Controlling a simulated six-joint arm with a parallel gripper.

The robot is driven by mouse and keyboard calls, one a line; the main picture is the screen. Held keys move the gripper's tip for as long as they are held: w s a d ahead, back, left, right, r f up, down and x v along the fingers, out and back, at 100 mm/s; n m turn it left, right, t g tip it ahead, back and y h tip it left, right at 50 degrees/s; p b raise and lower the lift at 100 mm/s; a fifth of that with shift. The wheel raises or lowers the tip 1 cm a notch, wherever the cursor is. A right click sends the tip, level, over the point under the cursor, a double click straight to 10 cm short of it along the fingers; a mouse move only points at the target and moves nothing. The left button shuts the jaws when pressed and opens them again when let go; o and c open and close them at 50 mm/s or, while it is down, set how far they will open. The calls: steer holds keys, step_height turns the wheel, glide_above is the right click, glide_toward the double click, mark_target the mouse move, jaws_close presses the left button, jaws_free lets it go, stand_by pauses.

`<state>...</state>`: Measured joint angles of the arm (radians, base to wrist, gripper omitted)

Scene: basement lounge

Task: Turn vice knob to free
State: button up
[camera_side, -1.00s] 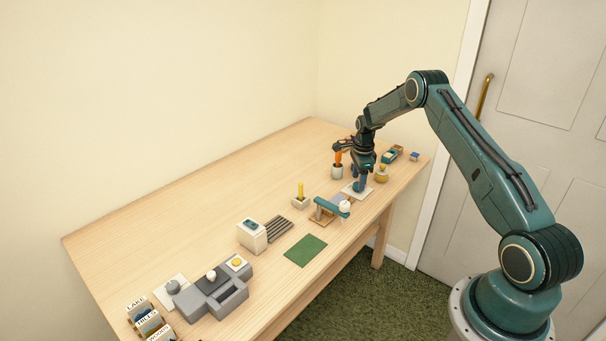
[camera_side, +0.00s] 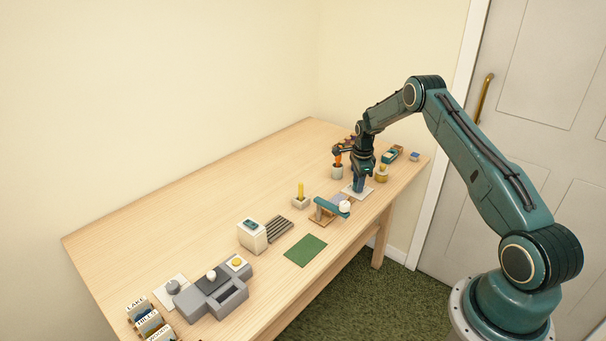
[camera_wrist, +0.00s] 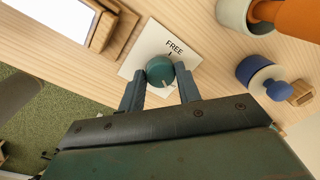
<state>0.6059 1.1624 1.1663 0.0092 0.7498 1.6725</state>
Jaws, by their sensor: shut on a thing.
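In the wrist view a round teal knob (camera_wrist: 158,68) with a short pale mark sits on a white plate (camera_wrist: 139,55). The word FREE is printed on the plate at the knob's upper right. The mark is at the knob's lower side, away from the word. My gripper (camera_wrist: 161,75) is shut on the knob, one finger on each side. In the side view my gripper (camera_side: 359,187) points down at the white plate (camera_side: 348,191) near the table's right end, and it hides the knob.
A blue round thing (camera_wrist: 262,78) lies right of the plate in the wrist view. The table's back half (camera_side: 210,195) is clear.

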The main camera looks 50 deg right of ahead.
steer(key=shift+n, duration=0.4)
steer(key=n, duration=1.1)
steer(key=shift+d+n+y, duration=0.15)
steer(key=shift+n+y, duration=0.15)
steer(key=shift+y, duration=0.1)
steer(key=n, duration=1.1)
steer(key=shift+y, duration=0.3)
steer(key=shift+n, duration=0.4)
steer(key=o, duration=1)
steer(key=shift+c, duration=0.2)
steer(key=shift+r, duration=0.1)
